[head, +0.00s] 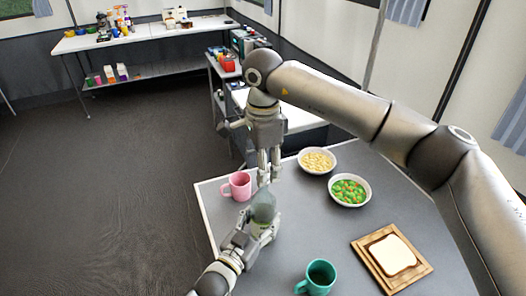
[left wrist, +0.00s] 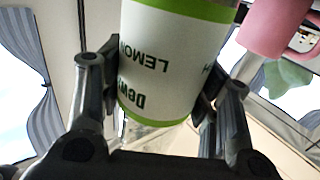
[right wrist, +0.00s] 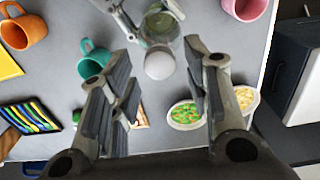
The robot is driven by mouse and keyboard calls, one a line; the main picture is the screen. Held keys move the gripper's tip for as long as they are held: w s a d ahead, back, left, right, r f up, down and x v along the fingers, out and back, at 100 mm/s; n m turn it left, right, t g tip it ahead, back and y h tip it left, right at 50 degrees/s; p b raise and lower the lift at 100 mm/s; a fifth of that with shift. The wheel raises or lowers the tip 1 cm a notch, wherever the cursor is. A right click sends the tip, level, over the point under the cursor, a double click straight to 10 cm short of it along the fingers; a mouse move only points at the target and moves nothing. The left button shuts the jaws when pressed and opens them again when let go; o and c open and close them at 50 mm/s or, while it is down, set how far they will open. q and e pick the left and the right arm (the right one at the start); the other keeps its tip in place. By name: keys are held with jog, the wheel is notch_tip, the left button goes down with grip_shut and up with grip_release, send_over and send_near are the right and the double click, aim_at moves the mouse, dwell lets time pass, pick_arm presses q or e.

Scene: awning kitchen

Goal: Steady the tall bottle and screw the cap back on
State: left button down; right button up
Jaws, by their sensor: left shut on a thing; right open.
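The tall bottle (head: 263,207) is grey-green and stands on the grey table near its left edge. My left gripper (head: 262,230) is shut around its body. The left wrist view shows the bottle's white label (left wrist: 165,60) with green bands between the fingers. My right gripper (head: 265,180) is open, pointing down just above the bottle's top. In the right wrist view, a round white piece (right wrist: 159,64), which looks like the cap, shows at the bottle's upper end, in line with the gap between my open fingers. I cannot tell how firmly it sits.
A pink mug (head: 237,186) stands close to the left of the bottle. Two bowls of food (head: 317,161) (head: 350,190) stand to the right. A teal mug (head: 317,278) and a board (head: 370,262) with bread are nearer the front. The table between the bottle and board is clear.

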jog(key=shift+f, duration=0.7)
grip_shut()
jog(key=m, duration=1.4)
jog(key=shift+m, duration=0.3)
jog(key=shift+o, duration=0.6)
grip_release()
